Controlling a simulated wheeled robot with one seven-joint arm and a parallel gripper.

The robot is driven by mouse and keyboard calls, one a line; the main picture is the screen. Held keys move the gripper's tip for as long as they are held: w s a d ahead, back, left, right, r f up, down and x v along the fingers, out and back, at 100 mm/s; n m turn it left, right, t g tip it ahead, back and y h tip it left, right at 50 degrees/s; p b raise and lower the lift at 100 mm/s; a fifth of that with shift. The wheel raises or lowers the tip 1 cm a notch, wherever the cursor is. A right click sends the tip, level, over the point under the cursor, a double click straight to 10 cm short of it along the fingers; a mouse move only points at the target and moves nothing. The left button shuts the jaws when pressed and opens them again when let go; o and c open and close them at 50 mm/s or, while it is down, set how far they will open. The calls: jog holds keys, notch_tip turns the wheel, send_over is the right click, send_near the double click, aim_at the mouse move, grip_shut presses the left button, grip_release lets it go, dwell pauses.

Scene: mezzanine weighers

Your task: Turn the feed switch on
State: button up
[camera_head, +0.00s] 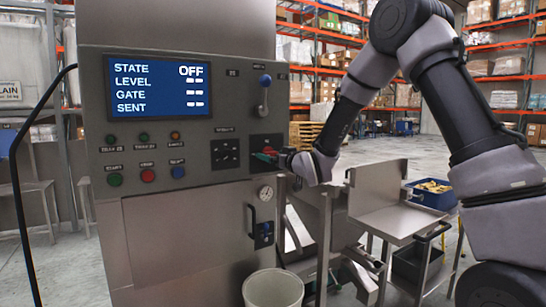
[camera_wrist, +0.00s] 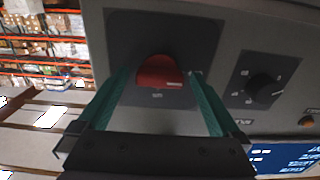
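The feed switch looks to be the red knob on a dark square plate; it shows in the wrist view (camera_wrist: 160,73) and, small and partly covered, in the head view (camera_head: 270,150). My gripper (camera_wrist: 158,78) has its two green fingers apart, one on each side of the knob. Narrow gaps seem to show between fingers and knob; whether they touch is hard to tell. In the head view my gripper (camera_head: 268,156) comes in from the right, close to the panel. The display (camera_head: 158,88) reads STATE OFF, with dashes for level, gate and sent.
A black rotary dial (camera_head: 226,154) sits beside the switch; it also shows in the wrist view (camera_wrist: 265,87). A blue-tipped lever (camera_head: 264,95) is above. Several push buttons (camera_head: 148,175) are at the left. A bin (camera_head: 273,289) stands below, and a metal stand (camera_head: 395,222) at the right.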

jog(key=c, duration=1.3)
jog(key=shift+o, duration=0.2)
jog(key=shift+m, duration=0.4)
jog(key=m, duration=0.3)
jog(key=shift+m, duration=0.4)
jog(key=m, duration=0.9)
jog(key=shift+m, duration=2.3)
